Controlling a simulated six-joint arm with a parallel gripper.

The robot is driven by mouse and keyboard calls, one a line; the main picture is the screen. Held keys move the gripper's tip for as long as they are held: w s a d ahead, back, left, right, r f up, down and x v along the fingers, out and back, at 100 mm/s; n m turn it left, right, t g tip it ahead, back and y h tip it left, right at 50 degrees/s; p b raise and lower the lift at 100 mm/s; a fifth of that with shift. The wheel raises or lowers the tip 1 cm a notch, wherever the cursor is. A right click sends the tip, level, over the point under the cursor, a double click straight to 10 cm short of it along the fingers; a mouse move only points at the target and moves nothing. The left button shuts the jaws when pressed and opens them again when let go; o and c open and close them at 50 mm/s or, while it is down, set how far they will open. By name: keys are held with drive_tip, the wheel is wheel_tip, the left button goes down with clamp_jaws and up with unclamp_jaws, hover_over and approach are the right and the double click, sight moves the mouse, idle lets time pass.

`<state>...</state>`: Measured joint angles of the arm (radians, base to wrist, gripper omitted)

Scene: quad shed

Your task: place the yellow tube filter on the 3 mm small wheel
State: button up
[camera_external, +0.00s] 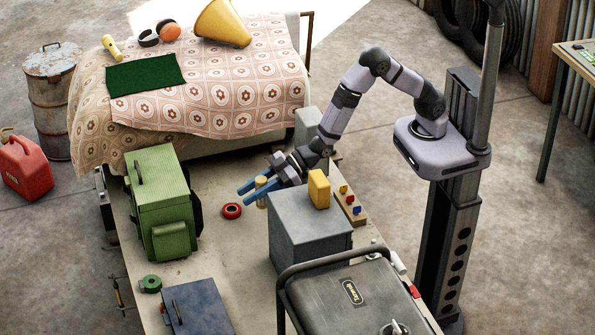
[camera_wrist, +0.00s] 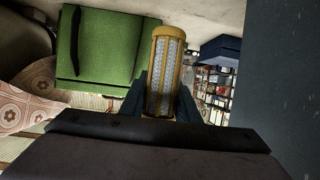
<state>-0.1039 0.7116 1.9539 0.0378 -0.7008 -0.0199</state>
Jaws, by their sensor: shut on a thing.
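The yellow tube filter (camera_wrist: 165,72) is a cylinder with yellow caps and a pale mesh side. In the wrist view it stands between the two fingers of my gripper (camera_wrist: 161,100), which are shut on it. In the external view the filter (camera_external: 261,190) is small and upright between the blue fingers of my gripper (camera_external: 254,192), above the workbench. A red ring (camera_external: 232,211) lies flat on the bench just left of the fingers, and a green ring (camera_external: 150,284) lies nearer the front. No 3 mm marking is readable, so I cannot tell which is the small wheel.
A green box (camera_external: 160,195) stands left of my gripper, and a grey cabinet (camera_external: 305,235) with a yellow block (camera_external: 319,189) on top stands close on its right. A blue case (camera_external: 198,308) lies at the front. Bare bench (camera_external: 225,255) lies between them.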

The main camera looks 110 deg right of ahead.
sight(257, 181)
drive_tip(key=r, duration=0.1)
drive_tip(key=s+r, duration=0.2)
drive_tip(key=r, duration=0.1)
drive_tip(key=shift+s+a, duration=0.1)
drive_tip(key=shift+a, duration=0.05)
drive_tip(key=s+a+f+n+y, duration=0.2)
drive_tip(key=s, duration=0.8)
wheel_tip(257, 181, down, 7)
drive_tip(key=p, duration=0.1)
drive_tip(key=shift+r, duration=0.2)
drive_tip(key=shift+s+a, duration=0.1)
drive_tip(key=shift+s, duration=0.05)
drive_tip(key=shift+f+p, duration=0.4)
drive_tip(key=shift+f, duration=1.45)
drive_tip(key=shift+f, duration=0.1)
